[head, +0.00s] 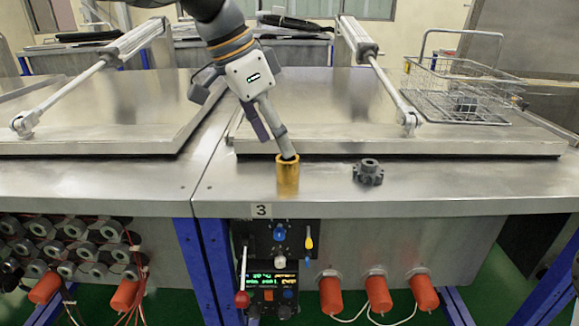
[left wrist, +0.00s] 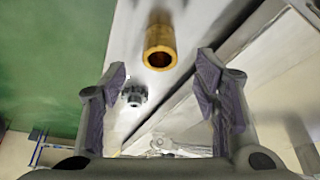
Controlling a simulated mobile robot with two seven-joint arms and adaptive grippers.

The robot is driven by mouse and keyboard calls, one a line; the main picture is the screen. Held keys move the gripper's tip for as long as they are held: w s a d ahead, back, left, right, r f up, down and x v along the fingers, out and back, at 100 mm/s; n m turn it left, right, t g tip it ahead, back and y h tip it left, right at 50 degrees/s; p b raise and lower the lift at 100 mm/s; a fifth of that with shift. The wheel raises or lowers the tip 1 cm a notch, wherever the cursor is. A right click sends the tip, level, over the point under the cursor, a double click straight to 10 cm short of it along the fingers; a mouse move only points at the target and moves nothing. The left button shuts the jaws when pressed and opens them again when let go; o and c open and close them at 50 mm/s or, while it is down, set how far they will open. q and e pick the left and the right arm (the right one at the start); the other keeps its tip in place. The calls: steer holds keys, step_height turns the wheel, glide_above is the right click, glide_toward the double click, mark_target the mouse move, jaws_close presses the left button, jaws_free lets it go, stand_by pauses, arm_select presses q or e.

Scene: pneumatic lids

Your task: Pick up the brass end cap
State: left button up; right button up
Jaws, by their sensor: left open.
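The brass end cap (head: 287,178) is a gold cylinder standing upright near the front edge of the steel bench, above the label 3. In the left wrist view the brass end cap (left wrist: 160,48) shows its round opening, beyond and between the two fingertips. My left gripper (head: 276,148) comes down from above, with its fingertips by the cap's top. It is open and empty, with a finger on each side in the left wrist view (left wrist: 162,68). I cannot tell whether a fingertip touches the cap. My right gripper is not in view.
A dark gear (head: 368,172) lies on the bench right of the cap. A control panel (head: 275,260) is below the front edge.

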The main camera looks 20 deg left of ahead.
mark_target(288, 160)
arm_select(q)
steer(key=x, duration=0.6)
jaws_close()
